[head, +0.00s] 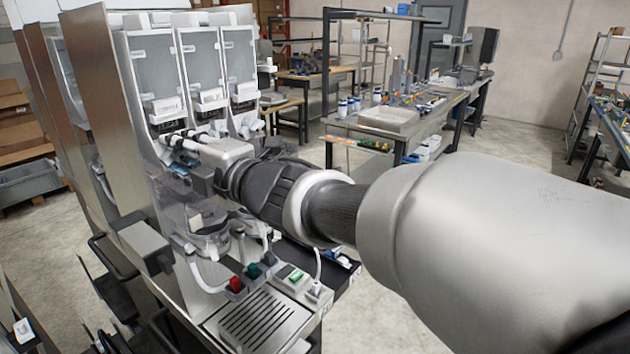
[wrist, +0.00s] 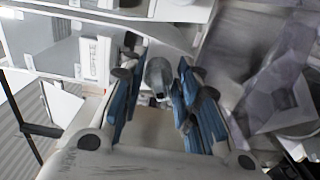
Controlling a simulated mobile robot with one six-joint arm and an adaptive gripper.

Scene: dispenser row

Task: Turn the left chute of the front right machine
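The front machine (head: 113,80) has a steel side panel and a row of clear-fronted hoppers with white chutes below. The leftmost hopper (head: 157,72) has its chute (head: 165,112) just above and behind my gripper (head: 185,172). In the wrist view my gripper (wrist: 160,92) has its blue-padded fingers spread apart. A grey round spout-like part (wrist: 158,75) sits between the fingers, with a gap visible on each side. In the head view, my wrist and the machine's clear parts hide whether anything touches the fingers.
Below my gripper are a clear bowl-like part (head: 207,222), red (head: 235,285) and green knobs, and a slotted drip tray (head: 257,318). Two more hoppers stand close on the right. A workbench (head: 400,118) with bottles stands behind; open floor lies between.

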